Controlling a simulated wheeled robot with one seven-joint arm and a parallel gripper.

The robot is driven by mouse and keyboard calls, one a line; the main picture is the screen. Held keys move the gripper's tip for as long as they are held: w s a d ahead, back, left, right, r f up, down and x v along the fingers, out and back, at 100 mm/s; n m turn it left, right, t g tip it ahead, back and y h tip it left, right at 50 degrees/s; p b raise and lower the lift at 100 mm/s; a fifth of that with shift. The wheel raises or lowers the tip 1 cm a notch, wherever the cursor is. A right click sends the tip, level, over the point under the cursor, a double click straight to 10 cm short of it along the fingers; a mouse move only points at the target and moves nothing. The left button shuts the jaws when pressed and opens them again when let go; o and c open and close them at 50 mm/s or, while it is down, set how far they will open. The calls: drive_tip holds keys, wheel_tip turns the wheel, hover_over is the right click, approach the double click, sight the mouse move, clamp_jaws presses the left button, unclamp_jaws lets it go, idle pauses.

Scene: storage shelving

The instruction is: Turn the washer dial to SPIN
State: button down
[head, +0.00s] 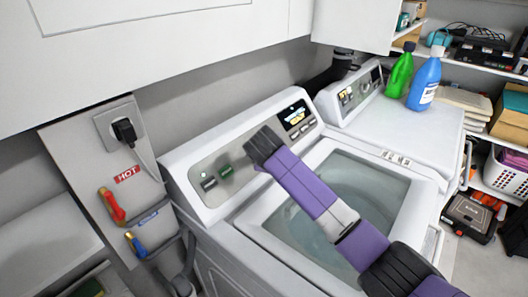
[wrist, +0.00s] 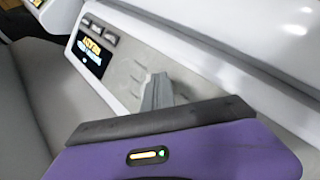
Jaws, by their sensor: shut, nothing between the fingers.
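The washer (head: 245,228) stands in the middle of the head view, with a slanted control panel (head: 203,160) along its back. Two small dark green controls (head: 217,177) are on the panel's left part; I cannot read their labels. My gripper (head: 262,146) is in front of the panel between these controls and the lit display (head: 297,116). In the wrist view my gripper's grey fingers (wrist: 156,92) are together and empty, close to the panel. No dial shows clearly; my gripper may hide it. I cannot tell whether the fingers touch the panel.
A dryer-like machine (head: 405,135) stands at the right, with a green bottle (head: 399,76) and a blue bottle (head: 424,84) on top. A hookup box with red (head: 112,205) and blue (head: 134,243) valves is at the left. White cabinets (head: 150,45) hang above.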

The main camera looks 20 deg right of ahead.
drive_tip(key=n+t, duration=0.1)
drive_tip(key=n, duration=0.1)
drive_tip(key=d+f+n+t+b, duration=0.1)
drive_tip(key=n, duration=0.1)
drive_tip(key=shift+w+d+t+y, duration=0.1)
drive_tip(key=shift+d+t+y, duration=0.05)
drive_tip(key=shift+t+y, duration=0.25)
drive_tip(key=n+t+y, duration=0.1)
drive_tip(key=n, duration=0.2)
drive_tip(key=w+d+n+t+y+b, duration=0.1)
drive_tip(key=n+y, duration=0.1)
drive_tip(key=n, duration=0.1)
drive_tip(key=d+n+t+y+b, duration=0.1)
drive_tip(key=n, duration=0.2)
drive_tip(key=shift+w+r+t+y, duration=0.2)
drive_tip(key=shift+r+t+y, duration=0.1)
drive_tip(key=shift+y, duration=0.1)
drive_tip(key=shift+w+a+n, duration=0.1)
drive_tip(key=shift+n, duration=0.2)
drive_tip(key=shift+w, duration=0.15)
drive_tip(key=shift+w+d+r, duration=0.15)
drive_tip(key=shift+d, duration=0.05)
idle(0.4)
